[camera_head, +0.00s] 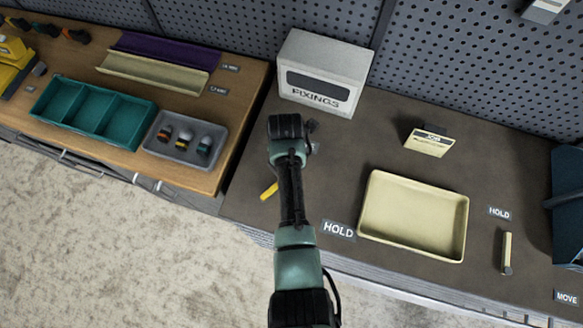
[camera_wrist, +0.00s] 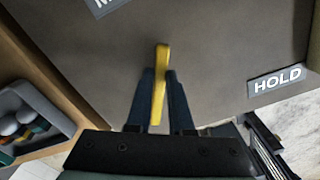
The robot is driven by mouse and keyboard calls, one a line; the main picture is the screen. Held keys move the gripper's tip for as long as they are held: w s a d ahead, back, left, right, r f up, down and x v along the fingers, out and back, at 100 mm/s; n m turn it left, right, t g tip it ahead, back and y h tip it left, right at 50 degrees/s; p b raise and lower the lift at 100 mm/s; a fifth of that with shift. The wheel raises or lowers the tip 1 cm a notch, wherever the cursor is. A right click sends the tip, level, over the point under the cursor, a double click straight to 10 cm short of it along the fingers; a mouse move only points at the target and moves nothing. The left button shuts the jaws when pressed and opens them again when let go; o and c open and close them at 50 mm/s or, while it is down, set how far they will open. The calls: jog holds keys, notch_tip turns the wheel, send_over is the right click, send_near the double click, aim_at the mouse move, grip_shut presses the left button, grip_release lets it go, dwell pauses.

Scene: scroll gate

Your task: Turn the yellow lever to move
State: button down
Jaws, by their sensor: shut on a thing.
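The yellow lever (camera_wrist: 160,75) stands between the two fingers of my gripper (camera_wrist: 158,100) in the wrist view. My gripper is shut on it. In the head view the yellow lever (camera_head: 269,191) shows as a short yellow piece just left of my arm, near the front edge of the dark bench; the arm hides my fingertips there. A HOLD label (camera_wrist: 277,80) lies to the right of the lever, and it also shows in the head view (camera_head: 339,230). Another label (camera_wrist: 104,5) is cut off at the top of the wrist view. A MOVE label (camera_head: 567,298) sits at the far right.
A cream tray (camera_head: 366,205) lies right of my arm. A grey FIXINGS box (camera_head: 345,58) stands behind it, near the pegboard. A small card holder (camera_head: 429,141) and a second lever (camera_head: 507,252) are to the right. The wooden bench at left holds a teal bin (camera_head: 120,126) and a grey tray (camera_head: 150,140).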

jog(key=shift+w+a+n, duration=0.5)
jog(key=shift+n, duration=0.4)
jog(key=c, duration=0.8)
grip_release()
notch_tip(320, 180, up, 13)
jog(key=b, duration=0.1)
jog(key=shift+b, duration=0.35)
